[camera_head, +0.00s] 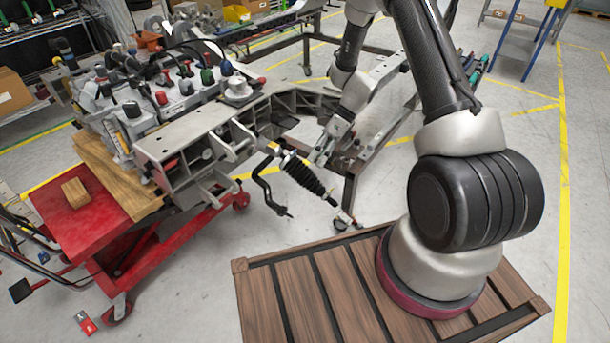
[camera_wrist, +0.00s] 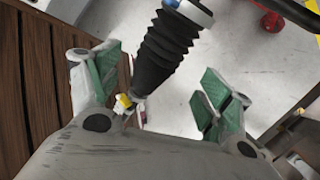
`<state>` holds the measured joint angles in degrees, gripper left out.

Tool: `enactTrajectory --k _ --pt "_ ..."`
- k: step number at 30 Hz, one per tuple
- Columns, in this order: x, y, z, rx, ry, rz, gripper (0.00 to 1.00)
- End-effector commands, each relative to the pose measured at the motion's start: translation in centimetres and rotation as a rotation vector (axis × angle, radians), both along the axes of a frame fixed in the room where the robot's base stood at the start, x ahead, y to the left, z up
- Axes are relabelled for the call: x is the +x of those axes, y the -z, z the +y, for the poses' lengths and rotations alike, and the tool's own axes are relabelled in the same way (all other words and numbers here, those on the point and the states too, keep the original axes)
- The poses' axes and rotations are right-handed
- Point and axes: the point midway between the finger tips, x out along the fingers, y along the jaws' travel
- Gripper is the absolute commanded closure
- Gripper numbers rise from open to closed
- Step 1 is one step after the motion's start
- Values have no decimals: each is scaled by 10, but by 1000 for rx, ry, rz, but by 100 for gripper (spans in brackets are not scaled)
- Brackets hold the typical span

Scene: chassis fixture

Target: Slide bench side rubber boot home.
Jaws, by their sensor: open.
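The black ribbed rubber boot (camera_head: 304,175) sits on a thin rod that points down and right from the metal chassis fixture (camera_head: 190,145). In the wrist view the boot (camera_wrist: 163,50) runs from a silver and blue collar (camera_wrist: 190,12) at the top towards a yellow piece (camera_wrist: 124,102) lower down. My gripper (camera_head: 322,152) is beside the boot in the head view. In the wrist view my gripper (camera_wrist: 160,72) is open, its green-padded fingers on either side of the boot with gaps showing. Whether anything touches the boot's far side is hidden.
A bent dark bar (camera_head: 266,185) hangs left of the boot. A red lift cart (camera_head: 85,220) carries the fixture. A metal frame stand (camera_head: 375,120) is behind my arm. A slatted wooden platform (camera_head: 305,295) is below; grey floor lies open between.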

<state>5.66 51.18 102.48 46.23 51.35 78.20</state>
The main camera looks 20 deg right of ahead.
Motion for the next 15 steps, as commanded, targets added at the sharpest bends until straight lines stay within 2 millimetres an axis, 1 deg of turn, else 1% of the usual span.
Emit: enactTrajectory --k 3,8,15 --pt "1 0 2 -14 118 72 21" --pt "0 7 7 -25 169 114 21" --pt "-7 38 30 -26 166 114 21"
